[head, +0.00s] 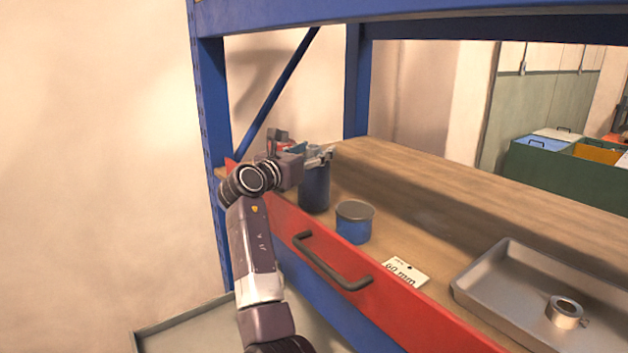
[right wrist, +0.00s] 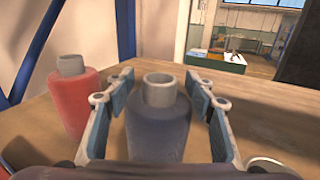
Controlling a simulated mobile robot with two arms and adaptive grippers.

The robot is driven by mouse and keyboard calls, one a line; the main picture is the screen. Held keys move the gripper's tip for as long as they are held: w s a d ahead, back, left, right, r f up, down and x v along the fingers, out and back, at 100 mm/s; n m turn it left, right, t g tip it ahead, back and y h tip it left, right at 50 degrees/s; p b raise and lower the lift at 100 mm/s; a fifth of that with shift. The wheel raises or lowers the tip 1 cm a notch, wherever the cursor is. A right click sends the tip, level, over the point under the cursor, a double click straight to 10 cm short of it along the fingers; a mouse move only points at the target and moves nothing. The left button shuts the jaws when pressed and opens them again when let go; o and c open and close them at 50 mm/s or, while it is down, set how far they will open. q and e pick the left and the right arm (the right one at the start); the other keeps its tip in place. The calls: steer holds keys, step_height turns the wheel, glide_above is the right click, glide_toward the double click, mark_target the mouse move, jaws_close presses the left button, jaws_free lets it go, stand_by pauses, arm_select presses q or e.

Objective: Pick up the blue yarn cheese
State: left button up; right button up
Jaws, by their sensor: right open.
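The blue yarn cheese is a dark blue cylinder (head: 314,190) with a pale hollow neck, upright on the wooden shelf near its left end. In the right wrist view the blue yarn cheese (right wrist: 158,128) stands between the two fingers of my right gripper (right wrist: 160,102). The fingers are open, one on each side, with a visible gap at the left. In the head view my right gripper (head: 322,155) is at the top of the cheese and partly hides it. My left gripper is not in view.
A red yarn cheese (right wrist: 74,100) stands just left of my gripper in the wrist view. A blue tin with a grey lid (head: 354,223) stands nearby. A grey tray (head: 490,283) holds a metal ring (head: 565,310). A red front with a handle (head: 330,266) edges the shelf.

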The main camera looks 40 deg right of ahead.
steer(key=shift+a, duration=0.1)
jaws_close()
stand_by(0.3)
steer(key=shift+r, duration=0.15)
